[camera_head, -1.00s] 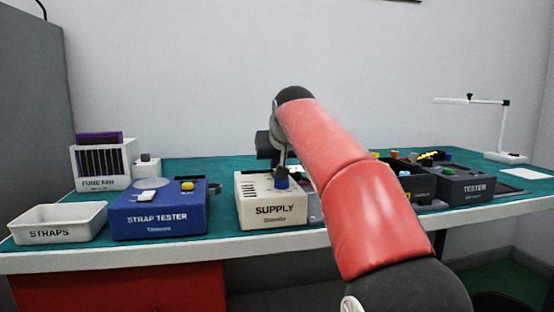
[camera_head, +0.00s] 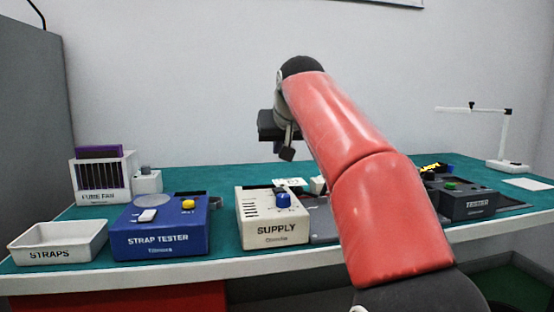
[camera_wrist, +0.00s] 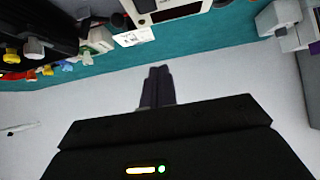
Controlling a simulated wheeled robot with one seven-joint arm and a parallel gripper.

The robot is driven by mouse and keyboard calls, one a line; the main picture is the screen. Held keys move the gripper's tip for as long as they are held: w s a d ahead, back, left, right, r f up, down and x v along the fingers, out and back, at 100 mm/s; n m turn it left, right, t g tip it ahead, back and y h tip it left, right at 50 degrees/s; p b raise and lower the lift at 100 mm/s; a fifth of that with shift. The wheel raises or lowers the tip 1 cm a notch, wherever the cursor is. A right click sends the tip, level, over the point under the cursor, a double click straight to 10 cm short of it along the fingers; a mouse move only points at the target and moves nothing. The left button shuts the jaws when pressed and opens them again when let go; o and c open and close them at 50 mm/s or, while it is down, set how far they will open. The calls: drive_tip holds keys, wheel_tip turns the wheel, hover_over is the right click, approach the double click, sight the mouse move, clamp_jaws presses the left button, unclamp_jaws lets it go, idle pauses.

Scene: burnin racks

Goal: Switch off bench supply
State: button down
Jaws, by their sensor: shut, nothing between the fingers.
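The bench supply (camera_head: 272,222) is a cream box labelled SUPPLY near the front edge of the green-topped bench. A blue knob (camera_head: 283,200) stands on its top right, and dark slots run along its top left. In the wrist view part of the supply (camera_wrist: 178,13) shows at the top edge. My gripper (camera_head: 285,152) is raised above and behind the supply, apart from it. In the wrist view its fingers (camera_wrist: 158,72) are together with nothing between them. The knob's setting cannot be read.
A blue strap tester (camera_head: 160,228) and a white straps bin (camera_head: 58,242) stand left of the supply. A fume fan unit (camera_head: 102,178) is behind them. A small card (camera_head: 290,182) lies behind the supply.

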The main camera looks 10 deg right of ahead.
drive_tip(key=v, duration=0.4)
drive_tip(key=shift+r, duration=0.6)
drive_tip(key=s+f+g, duration=0.2)
drive_tip(key=s+f, duration=1.3)
drive_tip(key=f, duration=0.3)
drive_tip(key=s+f+g, duration=0.2)
drive_tip(key=s+f, duration=1.3)
drive_tip(key=f, duration=0.3)
drive_tip(key=shift+s+d, duration=0.2)
drive_tip(key=shift+s, duration=0.15)
